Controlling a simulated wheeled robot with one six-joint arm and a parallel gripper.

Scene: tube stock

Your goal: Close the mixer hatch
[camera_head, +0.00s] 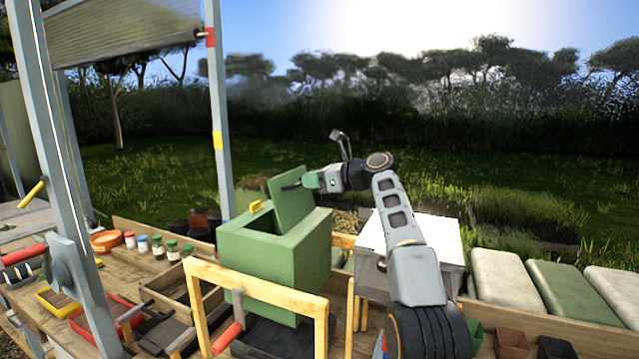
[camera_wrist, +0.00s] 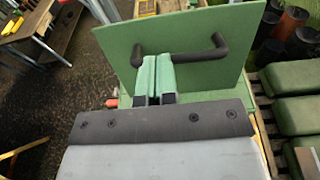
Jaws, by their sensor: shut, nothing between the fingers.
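The mixer is a green box (camera_head: 262,252) on the wooden bench in the head view. Its green hatch (camera_head: 291,201) stands open, raised nearly upright above the opening at the box's top. In the wrist view the hatch panel (camera_wrist: 190,30) fills the upper middle, with a dark bar handle (camera_wrist: 212,50) on its face. My gripper (camera_wrist: 156,62) is shut and empty, its pale green fingers in front of the handle and hiding part of it. In the head view my gripper (camera_head: 309,181) is at the hatch's right side. I cannot tell whether the fingers touch the handle.
A wooden frame (camera_head: 262,287) stands in front of the mixer. Jars (camera_head: 158,247) and trays (camera_head: 100,318) lie to the left on the bench. A white-topped box (camera_head: 440,240) is to the right, then several cushioned blocks (camera_head: 572,291). A grey post (camera_head: 219,110) rises behind the mixer.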

